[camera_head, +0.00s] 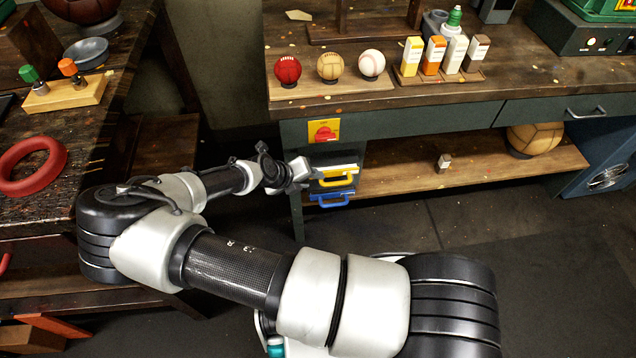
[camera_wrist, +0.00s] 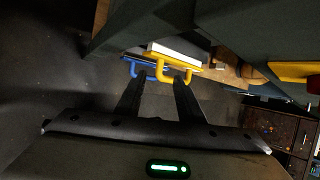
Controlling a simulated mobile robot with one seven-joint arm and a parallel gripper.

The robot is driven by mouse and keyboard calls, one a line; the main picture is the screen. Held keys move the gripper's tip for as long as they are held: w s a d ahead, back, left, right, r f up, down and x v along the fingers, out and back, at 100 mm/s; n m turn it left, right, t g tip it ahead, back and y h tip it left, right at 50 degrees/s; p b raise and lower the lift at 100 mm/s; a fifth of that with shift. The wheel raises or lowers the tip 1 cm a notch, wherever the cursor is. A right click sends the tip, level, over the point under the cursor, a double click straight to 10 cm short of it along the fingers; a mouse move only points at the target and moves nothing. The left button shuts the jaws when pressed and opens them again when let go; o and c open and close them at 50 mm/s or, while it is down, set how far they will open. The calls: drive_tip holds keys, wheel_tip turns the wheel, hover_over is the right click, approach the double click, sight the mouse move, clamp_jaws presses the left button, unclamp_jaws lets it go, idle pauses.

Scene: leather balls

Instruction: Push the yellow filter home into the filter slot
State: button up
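The yellow filter (camera_head: 338,181), with a yellow handle on its front, sits in the left end of the green workbench. It also shows in the wrist view (camera_wrist: 178,66), where a pale strip of its body shows behind the yellow front, so it stands partly out. The slot opening itself is hidden. A blue-handled filter (camera_head: 331,200) sits just below it; its handle (camera_wrist: 135,68) is left of the yellow one in the wrist view. My gripper (camera_wrist: 158,80) points at the filters with its two fingers apart and nothing visibly held. I cannot tell whether a fingertip touches the yellow handle.
A yellow plate with a red knob (camera_head: 325,131) is above the filters. The workbench top (camera_head: 520,105) carries balls and small cartons. A small box (camera_head: 444,162) and a large ball (camera_head: 535,137) sit on the lower shelf. A dark wooden table (camera_head: 105,125) stands at left.

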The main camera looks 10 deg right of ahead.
sight(334, 170)
drive_tip(key=b+x, duration=0.1)
drive_tip(key=x, duration=0.4)
drive_tip(key=shift+w+d+f, duration=0.2)
drive_tip(key=shift+f, duration=0.1)
drive_tip(key=shift+c, duration=0.3)
clamp_jaws()
